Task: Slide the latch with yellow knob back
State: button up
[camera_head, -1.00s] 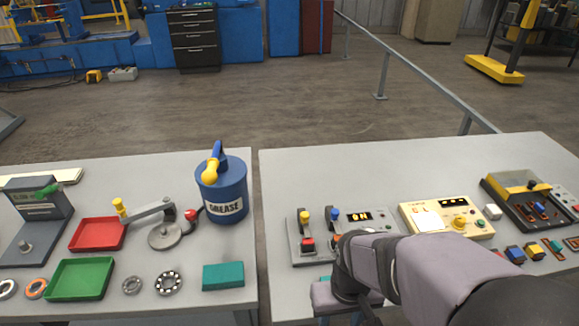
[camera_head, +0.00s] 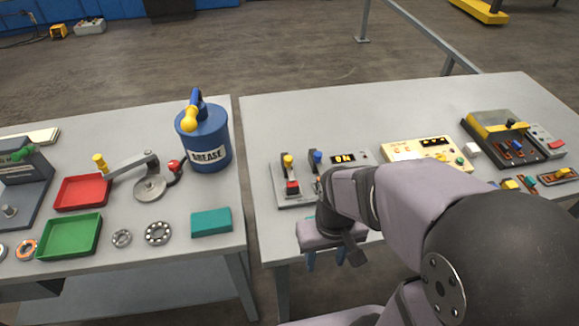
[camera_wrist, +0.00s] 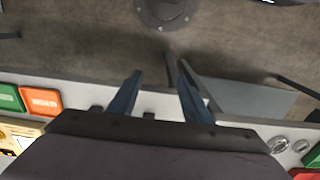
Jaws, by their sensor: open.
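My gripper (camera_head: 326,257) points down beyond the front edge of the right table, near its left end. In the wrist view its two dark blue fingers (camera_wrist: 159,75) are spread apart with nothing between them. Several yellow knobs show. One yellow knob (camera_head: 288,160) tops a lever on a grey base, beside a blue-knobbed lever (camera_head: 317,157). At the far right of the table, a small plate carries a yellow slider (camera_head: 562,172), which may be the latch. A yellow piece (camera_head: 509,184) sits left of it. I cannot tell for sure which is the latch.
A cream control box (camera_head: 428,153) and a black-and-yellow case (camera_head: 495,125) stand on the right table (camera_head: 400,110). The left table holds a grease can (camera_head: 204,138), a red tray (camera_head: 82,192) and a green tray (camera_head: 69,236). A gap separates the tables. My arm covers the right table's front middle.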

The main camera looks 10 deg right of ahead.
dwell(0.3)
jog(key=shift+c, duration=0.9)
notch_tip(320, 180, up, 8)
jog(key=m+p, duration=0.3)
jog(key=p, duration=0.3)
send_over(288, 158)
jog(key=shift+r, duration=0.2)
jog(key=shift+f+p, duration=1.15)
jog(key=shift+f, duration=2.5)
jog(key=shift+s, duration=0.1)
jog(key=shift+c, duration=0.5)
